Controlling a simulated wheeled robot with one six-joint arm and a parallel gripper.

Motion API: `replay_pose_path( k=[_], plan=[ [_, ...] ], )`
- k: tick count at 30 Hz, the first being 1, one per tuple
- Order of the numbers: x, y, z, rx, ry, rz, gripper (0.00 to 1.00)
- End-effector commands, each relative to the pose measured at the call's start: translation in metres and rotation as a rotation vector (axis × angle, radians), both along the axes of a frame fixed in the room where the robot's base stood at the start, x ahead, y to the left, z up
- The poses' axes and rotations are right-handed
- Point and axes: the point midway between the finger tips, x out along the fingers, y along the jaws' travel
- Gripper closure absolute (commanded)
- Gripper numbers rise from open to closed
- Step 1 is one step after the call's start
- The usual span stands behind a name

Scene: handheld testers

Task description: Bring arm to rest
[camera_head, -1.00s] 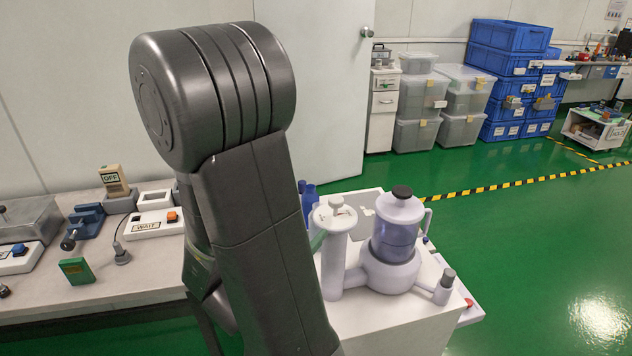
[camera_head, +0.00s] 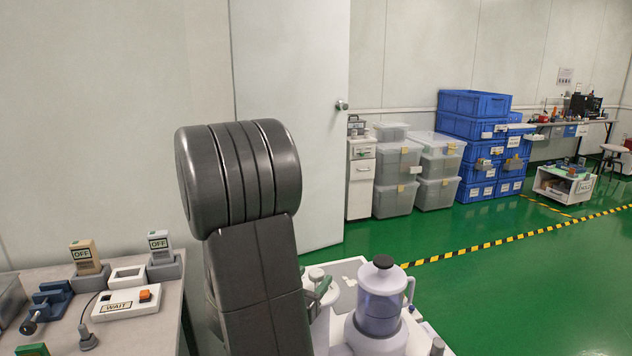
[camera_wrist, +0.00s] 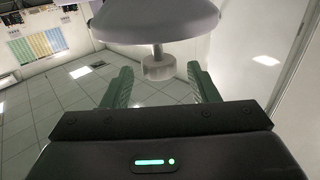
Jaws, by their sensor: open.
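My gripper (camera_wrist: 157,75) shows in the wrist view with its two green fingers spread apart and nothing between them. A pale rounded disc with a short stem (camera_wrist: 157,66) fills the top of that view, beyond the fingers; I cannot tell what it is or how far off. In the head view my dark grey arm stands folded upright in the middle, and my gripper is not visible there. A beige tester marked OFF (camera_head: 86,254) and a white tester marked OFF (camera_head: 160,246) stand in grey holders on the left bench.
The bench (camera_head: 165,325) also holds a white WAIT box (camera_head: 118,306) and a blue clamp (camera_head: 50,299). A lidded jug (camera_head: 380,300) stands close right of my arm. Blue crates (camera_head: 490,150) and clear bins (camera_head: 398,165) stack behind. Green floor (camera_head: 540,280) is clear at right.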

Motion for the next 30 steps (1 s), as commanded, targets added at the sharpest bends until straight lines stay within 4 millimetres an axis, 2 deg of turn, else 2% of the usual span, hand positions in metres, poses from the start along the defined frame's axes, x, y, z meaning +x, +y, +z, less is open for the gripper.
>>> replay_pose_path(
  k=[6, 15, 23, 30],
  plan=[
    [0.019, -0.011, 0.0, 0.001, 0.0, -0.002, 0.46],
    [0.024, -0.014, 0.0, -0.001, 0.0, 0.0, 0.46],
    [0.022, -0.012, 0.0, 0.0, 0.0, 0.001, 0.46],
    [-0.001, 0.002, 0.0, 0.0, 0.001, 0.004, 0.46]
  ],
)
